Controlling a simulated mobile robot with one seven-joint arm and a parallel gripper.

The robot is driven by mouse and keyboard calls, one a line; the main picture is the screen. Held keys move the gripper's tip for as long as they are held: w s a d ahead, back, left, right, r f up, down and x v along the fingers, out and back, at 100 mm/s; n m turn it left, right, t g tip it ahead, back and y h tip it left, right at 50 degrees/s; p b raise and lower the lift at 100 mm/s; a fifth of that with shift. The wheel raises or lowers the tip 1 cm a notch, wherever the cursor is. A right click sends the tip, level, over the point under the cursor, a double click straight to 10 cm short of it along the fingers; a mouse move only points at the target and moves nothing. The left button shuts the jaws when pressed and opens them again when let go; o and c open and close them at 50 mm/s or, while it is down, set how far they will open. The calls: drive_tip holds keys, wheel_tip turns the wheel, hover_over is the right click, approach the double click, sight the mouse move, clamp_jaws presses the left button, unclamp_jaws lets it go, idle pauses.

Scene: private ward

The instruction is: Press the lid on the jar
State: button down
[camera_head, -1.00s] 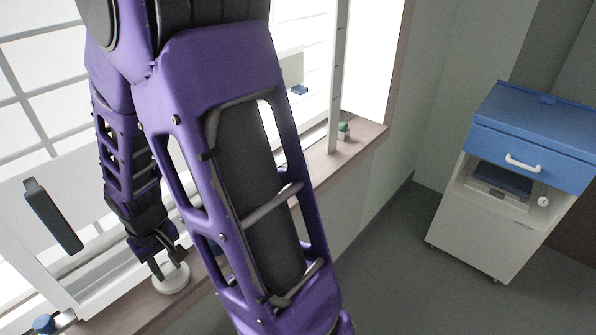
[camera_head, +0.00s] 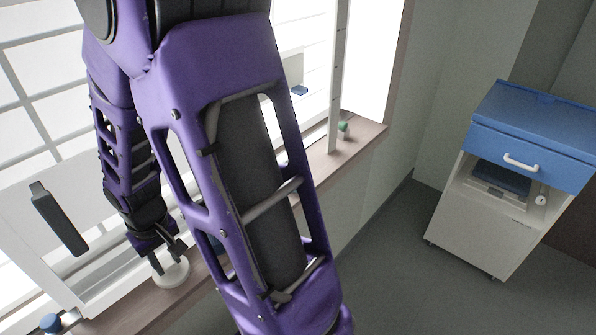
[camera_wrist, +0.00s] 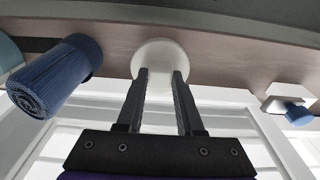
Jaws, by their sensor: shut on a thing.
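A round white lid-like piece (camera_wrist: 157,53) sits at the windowsill. Its narrow white stem or knob is between my fingertips in the wrist view. My gripper (camera_wrist: 160,78) is shut on that knob. In the head view my gripper (camera_head: 166,262) points down at the same white round piece (camera_head: 172,276), low on the left. I cannot make out the jar as a separate body; if it is under the white piece, the lid and my fingers hide it. I cannot tell how tightly the lid sits.
A rolled blue towel (camera_wrist: 62,76) lies left of my fingers in the wrist view; a white object with a blue knob (camera_wrist: 292,105) is at the right. The windowsill (camera_head: 350,146) is narrow, with window frames alongside. A blue-and-white cabinet (camera_head: 510,185) stands right, beyond clear floor.

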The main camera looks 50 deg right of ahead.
drive_tip(key=shift+r+p, duration=0.3)
drive_tip(key=shift+r, duration=0.1)
wheel_tip(320, 180, up, 5)
drive_tip(key=p, duration=0.4)
idle(0.4)
drive_tip(key=shift+f, duration=0.15)
